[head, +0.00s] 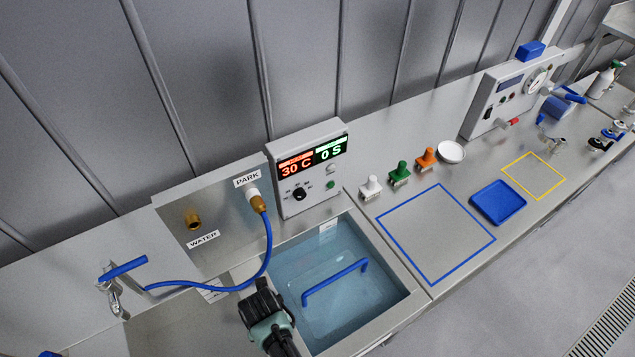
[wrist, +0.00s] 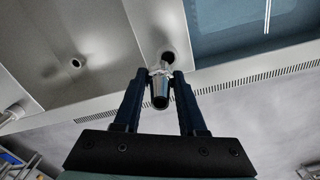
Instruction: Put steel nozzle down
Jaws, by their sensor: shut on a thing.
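My gripper (wrist: 160,78) is shut on the steel nozzle (wrist: 160,92), a small shiny metal cone with a dark round opening facing the wrist camera. The nozzle sits between the two dark fingers. In the head view my gripper (head: 265,293) is at the left edge of the water bath, above the steel counter. The nozzle cannot be made out there. In the wrist view a dark round hole (wrist: 169,57) in a steel surface lies just beyond the nozzle. I cannot tell whether the nozzle touches anything.
The water bath (head: 392,297) holds a blue handle (head: 335,281). A blue hose (head: 268,240) hangs from the PARK fitting (head: 258,204). A blue-lined square (head: 437,235), a blue tray (head: 498,204) and a yellow-lined square (head: 533,177) lie right. The blue-lined square is empty.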

